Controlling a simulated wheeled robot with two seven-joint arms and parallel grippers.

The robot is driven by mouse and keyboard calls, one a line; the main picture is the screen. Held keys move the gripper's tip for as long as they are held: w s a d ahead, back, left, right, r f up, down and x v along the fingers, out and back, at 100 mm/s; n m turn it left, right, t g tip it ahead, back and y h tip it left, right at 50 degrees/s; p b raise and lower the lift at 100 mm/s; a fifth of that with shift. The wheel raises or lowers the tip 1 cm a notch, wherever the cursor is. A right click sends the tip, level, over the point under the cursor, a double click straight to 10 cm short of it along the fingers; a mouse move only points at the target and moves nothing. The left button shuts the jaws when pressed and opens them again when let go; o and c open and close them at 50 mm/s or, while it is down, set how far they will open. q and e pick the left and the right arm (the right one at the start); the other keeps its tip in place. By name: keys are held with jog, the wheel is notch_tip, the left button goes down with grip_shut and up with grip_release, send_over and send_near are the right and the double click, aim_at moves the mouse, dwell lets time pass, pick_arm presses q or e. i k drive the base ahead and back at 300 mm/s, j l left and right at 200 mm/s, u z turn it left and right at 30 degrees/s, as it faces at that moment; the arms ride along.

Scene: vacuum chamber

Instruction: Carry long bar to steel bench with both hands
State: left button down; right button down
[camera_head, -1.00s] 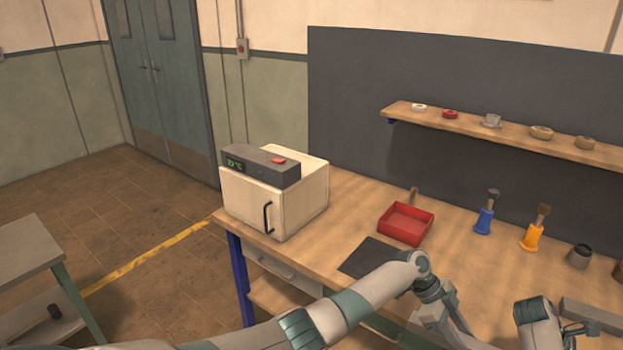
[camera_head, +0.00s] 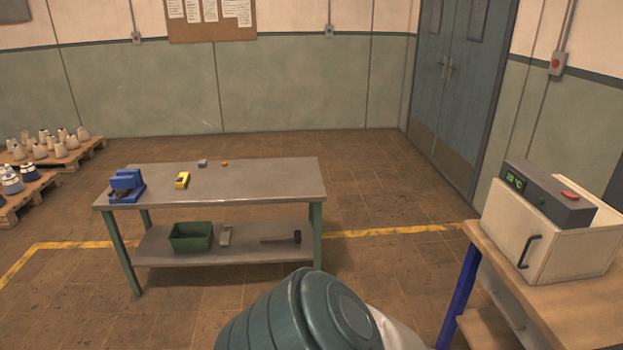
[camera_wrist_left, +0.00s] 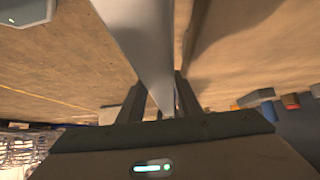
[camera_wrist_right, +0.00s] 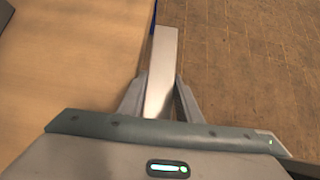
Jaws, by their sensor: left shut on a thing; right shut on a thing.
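The steel bench (camera_head: 255,184), with a grey top and green legs, stands left of centre in the head view. The long bar is out of the head view. In the left wrist view the long grey bar (camera_wrist_left: 143,35) runs away between the fingers of my left gripper (camera_wrist_left: 160,92), which is shut on it. In the right wrist view the bar (camera_wrist_right: 163,60) lies between the fingers of my right gripper (camera_wrist_right: 159,86), also shut on it. Wooden surface and tiled floor show beyond the bar there. Neither gripper shows in the head view.
On the bench top are a blue vise (camera_head: 125,186), a yellow device (camera_head: 182,180) and small pieces; the right part is bare. Its lower shelf holds a green bin (camera_head: 191,237) and a mallet (camera_head: 283,238). A wooden workbench (camera_head: 545,310) with an oven (camera_head: 550,225) stands right.

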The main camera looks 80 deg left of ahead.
aim_at(241, 179)
jog(key=k, duration=0.65)
jog(key=u, duration=3.4)
